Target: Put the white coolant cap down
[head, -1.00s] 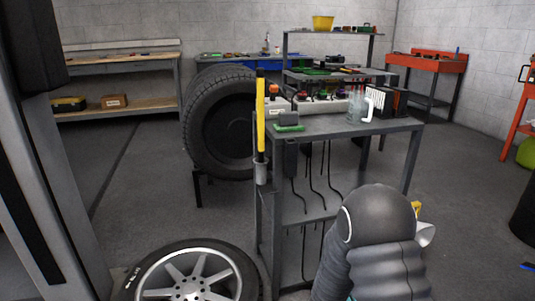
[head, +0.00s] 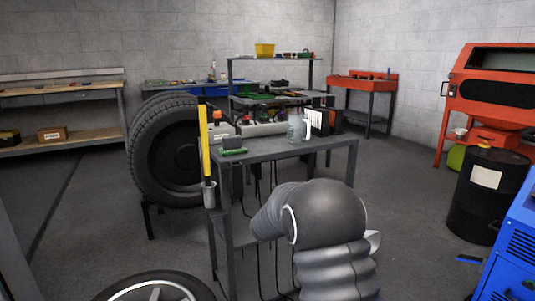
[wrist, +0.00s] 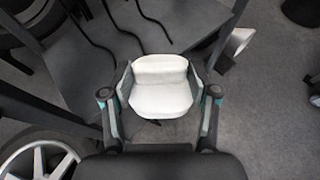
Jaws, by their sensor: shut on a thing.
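The white coolant cap (wrist: 160,98) is between the two fingers of my gripper (wrist: 160,84) in the wrist view. The fingers press on its left and right sides, and it is held above the grey floor. In the head view my own arm covers the gripper and the cap. A small white piece shows at the arm's right edge there, and I cannot tell what it is.
A grey metal table (head: 285,150) stands ahead, with a clear jug (head: 296,128) and a green-based item (head: 234,151) on top. Its front middle is bare. A wheel (head: 155,288) lies front left. A black drum (head: 487,195) and a blue cabinet (head: 515,250) stand right.

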